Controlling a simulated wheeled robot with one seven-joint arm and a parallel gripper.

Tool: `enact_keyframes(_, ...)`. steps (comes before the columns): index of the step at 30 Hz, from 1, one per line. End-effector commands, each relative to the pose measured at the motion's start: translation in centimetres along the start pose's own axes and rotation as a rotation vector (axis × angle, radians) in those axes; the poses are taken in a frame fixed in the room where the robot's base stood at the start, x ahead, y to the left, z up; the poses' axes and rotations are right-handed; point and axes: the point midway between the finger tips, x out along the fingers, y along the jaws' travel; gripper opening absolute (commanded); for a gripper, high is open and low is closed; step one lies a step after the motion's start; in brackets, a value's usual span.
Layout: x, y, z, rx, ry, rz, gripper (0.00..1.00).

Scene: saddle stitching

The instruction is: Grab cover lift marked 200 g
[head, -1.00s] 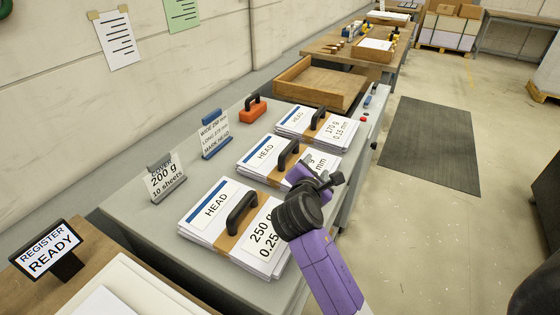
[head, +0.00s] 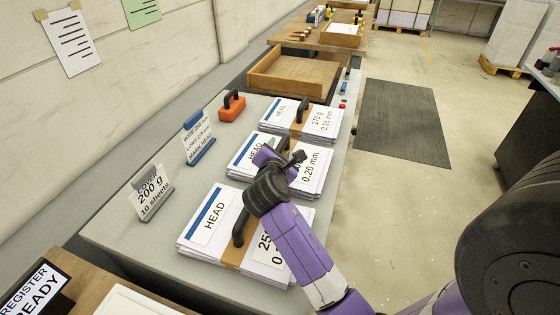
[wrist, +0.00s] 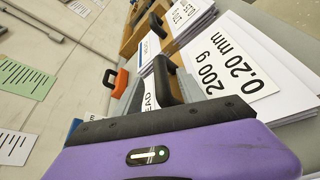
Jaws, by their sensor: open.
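The middle paper stack (head: 312,178) on the grey bench carries a label that reads 200 g and 0.20 mm in the wrist view (wrist: 232,65). A brown band and a black handle (wrist: 168,82) are on its top. My gripper (head: 288,160) is open over this stack and partly hides its handle and label in the head view. In the wrist view my purple gripper body fills the bottom, with the handle just beyond its dark edge. I cannot tell whether the fingers touch the handle. A stand-up card (head: 151,196) reads COVER, 200 g, 10 sheets.
A 250 g stack (head: 210,222) lies nearer and a 170 g stack (head: 285,114) farther, both with black handles. An orange block with a handle (head: 231,107), a blue-based card (head: 198,135) and an empty wooden tray (head: 262,80) are around them. The aisle floor is clear.

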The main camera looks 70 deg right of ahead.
Motion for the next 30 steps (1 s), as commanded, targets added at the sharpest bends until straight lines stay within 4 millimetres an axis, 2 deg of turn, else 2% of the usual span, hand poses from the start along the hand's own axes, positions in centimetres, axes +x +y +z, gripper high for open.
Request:
enact_keyframes(3,1.9,-0.1,-0.1,0.001,0.0,-0.004,0.47)
enact_keyframes(7,3.4,-0.1,-0.2,0.0,0.001,-0.002,0.47)
enact_keyframes(16,4.0,-0.1,-0.3,0.0,0.001,0.0,0.47)
enact_keyframes(17,4.0,-0.1,-0.3,0.0,0.001,0.0,0.45)
enact_keyframes(24,3.9,-0.1,-0.3,0.0,0.001,0.0,0.0)
enact_keyframes(30,3.9,-0.1,-0.3,-0.001,0.001,-0.001,0.0)
